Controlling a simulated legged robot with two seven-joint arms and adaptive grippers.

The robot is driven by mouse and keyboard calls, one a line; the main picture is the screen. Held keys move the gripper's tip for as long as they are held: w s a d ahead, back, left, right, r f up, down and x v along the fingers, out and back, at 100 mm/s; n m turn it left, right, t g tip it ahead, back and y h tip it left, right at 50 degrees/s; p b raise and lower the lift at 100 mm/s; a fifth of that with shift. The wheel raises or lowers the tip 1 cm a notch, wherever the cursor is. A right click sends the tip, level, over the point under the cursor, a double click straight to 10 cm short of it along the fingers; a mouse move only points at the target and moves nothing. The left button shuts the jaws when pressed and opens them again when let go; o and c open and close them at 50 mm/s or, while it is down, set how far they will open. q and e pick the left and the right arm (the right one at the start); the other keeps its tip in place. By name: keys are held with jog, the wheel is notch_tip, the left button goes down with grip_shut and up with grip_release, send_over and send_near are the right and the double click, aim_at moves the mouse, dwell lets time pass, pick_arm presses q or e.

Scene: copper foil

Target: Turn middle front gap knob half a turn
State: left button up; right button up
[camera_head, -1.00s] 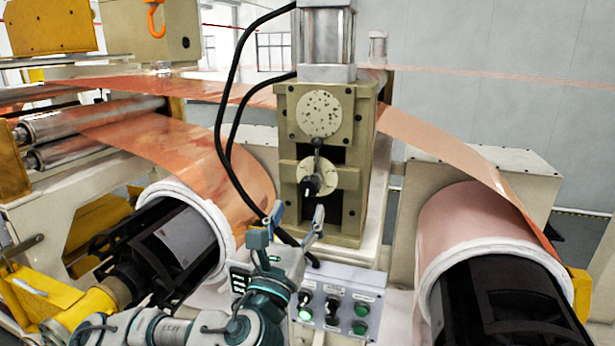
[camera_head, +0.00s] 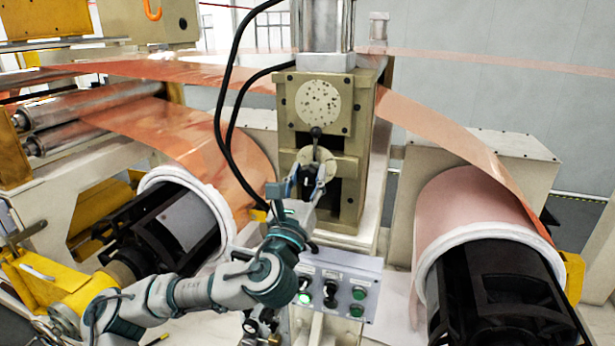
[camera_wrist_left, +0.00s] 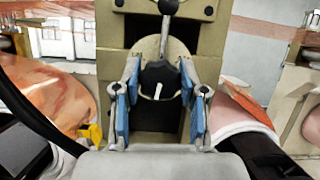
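The black gap knob (camera_wrist_left: 158,77) with a white pointer mark sits on a round pale plate (camera_wrist_left: 178,48) on the front of the beige machine stand. In the head view the dark knob (camera_head: 305,178) is partly hidden by my left gripper (camera_head: 305,182). In the left wrist view my left gripper (camera_wrist_left: 159,80) is open, with one blue-padded finger on each side of the knob. Slight gaps seem to show between the fingers and the knob; contact is not clear. My right gripper is not in view.
A control box (camera_head: 340,283) with switches and green buttons is below the gripper. Copper foil rolls stand at left (camera_head: 190,150) and right (camera_head: 470,205). Black cables (camera_head: 222,110) hang left of the stand. A lever (camera_head: 316,140) is just above the knob.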

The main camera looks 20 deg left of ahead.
pick_arm(q)
jog(key=shift+n+y+b, duration=0.4)
jog(key=shift+n+b, duration=0.2)
jog(key=shift+n, duration=0.3)
jog(key=o, duration=1.1)
jog(key=v, duration=1.1)
jog(key=shift+s+f, duration=0.25)
jog(key=shift+s, duration=0.1)
